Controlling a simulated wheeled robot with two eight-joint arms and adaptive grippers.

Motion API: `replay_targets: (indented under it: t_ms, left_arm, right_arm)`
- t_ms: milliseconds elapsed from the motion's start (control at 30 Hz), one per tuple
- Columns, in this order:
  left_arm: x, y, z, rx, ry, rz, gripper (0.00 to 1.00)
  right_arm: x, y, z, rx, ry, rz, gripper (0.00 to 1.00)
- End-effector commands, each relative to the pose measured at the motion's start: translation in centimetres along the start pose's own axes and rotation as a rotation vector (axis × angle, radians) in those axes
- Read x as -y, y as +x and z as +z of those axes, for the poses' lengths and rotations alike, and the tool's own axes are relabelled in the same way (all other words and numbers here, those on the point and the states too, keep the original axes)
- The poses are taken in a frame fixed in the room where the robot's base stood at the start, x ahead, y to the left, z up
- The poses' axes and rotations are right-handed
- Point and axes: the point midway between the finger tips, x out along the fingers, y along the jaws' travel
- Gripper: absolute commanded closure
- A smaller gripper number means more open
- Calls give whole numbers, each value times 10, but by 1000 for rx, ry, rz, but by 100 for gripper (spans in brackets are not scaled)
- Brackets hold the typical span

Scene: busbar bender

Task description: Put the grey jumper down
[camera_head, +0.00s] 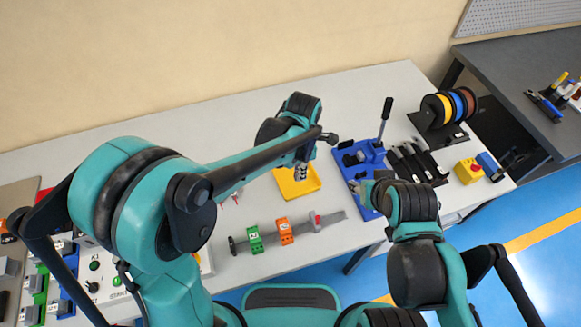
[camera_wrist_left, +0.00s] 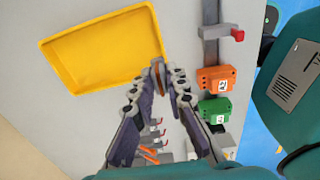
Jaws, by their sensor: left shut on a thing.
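My left gripper (camera_head: 300,174) points down over the yellow tray (camera_head: 297,191) in the head view. In the left wrist view its fingers (camera_wrist_left: 159,82) close at the tips on a small grey piece with a brownish edge, the grey jumper (camera_wrist_left: 157,68). The jumper is at the right edge of the yellow tray (camera_wrist_left: 95,50) in that view; I cannot tell whether it touches the tray. The tray looks empty. My right gripper (camera_head: 358,189) is low beside the blue bender (camera_head: 362,157); its fingers are too small to read.
A rail with a green block (camera_head: 255,240) and an orange block (camera_head: 286,231) lies in front of the tray. Wire spools (camera_head: 450,106), black holders (camera_head: 415,162) and a yellow button box (camera_head: 468,171) stand right. The table behind the tray is clear.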

Motion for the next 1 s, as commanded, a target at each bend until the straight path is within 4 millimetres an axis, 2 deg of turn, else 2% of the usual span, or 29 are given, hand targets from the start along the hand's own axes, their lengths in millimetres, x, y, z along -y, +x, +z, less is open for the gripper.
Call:
replay_targets:
  t_ms: [67,167,400,600,833,1000]
  left_arm:
    - [0,1,4,0,-36,0,100]
    - [-11,10,5,0,-56,0,100]
    - [-68,45,8,0,-57,0,100]
    - [-104,66,10,0,-53,0,100]
    - [-114,76,11,0,-52,0,100]
    - [-114,103,11,0,-51,0,100]
  right_arm:
    - [0,0,0,0,0,0,60]
    - [0,4,3,0,0,0,60]
    - [0,18,13,0,0,0,60]
    - [0,26,19,0,0,0,60]
    - [0,29,21,0,0,0,60]
    - [0,39,28,0,0,0,60]
